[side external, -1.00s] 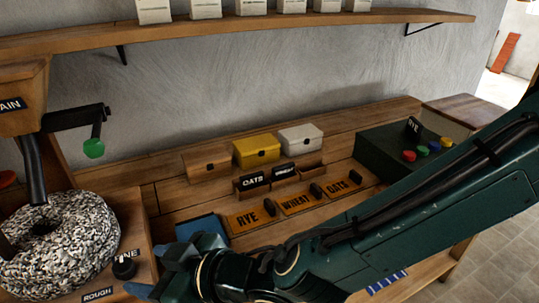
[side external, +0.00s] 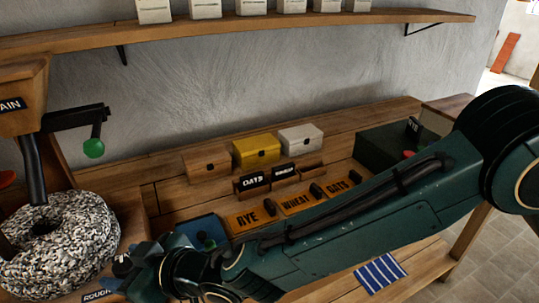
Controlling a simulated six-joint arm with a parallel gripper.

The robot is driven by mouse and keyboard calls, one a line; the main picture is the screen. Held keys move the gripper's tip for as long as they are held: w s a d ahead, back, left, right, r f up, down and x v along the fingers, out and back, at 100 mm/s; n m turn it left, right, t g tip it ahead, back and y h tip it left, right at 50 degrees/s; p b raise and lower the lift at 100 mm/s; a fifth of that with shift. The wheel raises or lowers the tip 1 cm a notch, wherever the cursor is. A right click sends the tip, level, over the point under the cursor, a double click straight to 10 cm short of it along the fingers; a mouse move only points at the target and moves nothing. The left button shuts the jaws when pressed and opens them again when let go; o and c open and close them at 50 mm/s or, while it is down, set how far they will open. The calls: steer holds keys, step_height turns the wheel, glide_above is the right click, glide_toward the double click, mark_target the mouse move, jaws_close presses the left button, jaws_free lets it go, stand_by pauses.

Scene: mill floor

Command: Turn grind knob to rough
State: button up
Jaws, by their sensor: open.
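The dark grind knob (side external: 122,267) sits on the wooden mill front at the lower left. The ROUGH label (side external: 97,296) is partly visible below it, and the FINE label is hidden behind my gripper. My gripper (side external: 131,272) is open at the knob, its bluish fingers above and below it on the right side. I cannot tell whether the fingers touch the knob or where its pointer aims.
The speckled millstone (side external: 60,245) stands just left of the knob. A crank with a green handle (side external: 94,148) hangs above. A blue tray (side external: 203,232) and the orange RYE, WHEAT and OATS plates (side external: 300,203) lie behind my arm. A striped cloth (side external: 380,273) lies at lower right.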

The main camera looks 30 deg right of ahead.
steer(key=c, duration=1)
steer(key=shift+o, duration=0.2)
steer(key=shift+w+d+n+g+y, duration=0.1)
steer(key=shift+n+g+y, duration=0.4)
steer(key=shift+n, duration=0.1)
steer(key=shift+w+d+n+g+y, duration=0.1)
steer(key=shift+w+n+g+y, duration=0.1)
steer(key=shift+n+g+y, duration=0.85)
steer(key=shift+n+g, duration=1.25)
steer(key=shift+g, duration=0.2)
steer(key=shift+n, duration=0.3)
steer(key=o, duration=1)
steer(key=shift+c, duration=0.2)
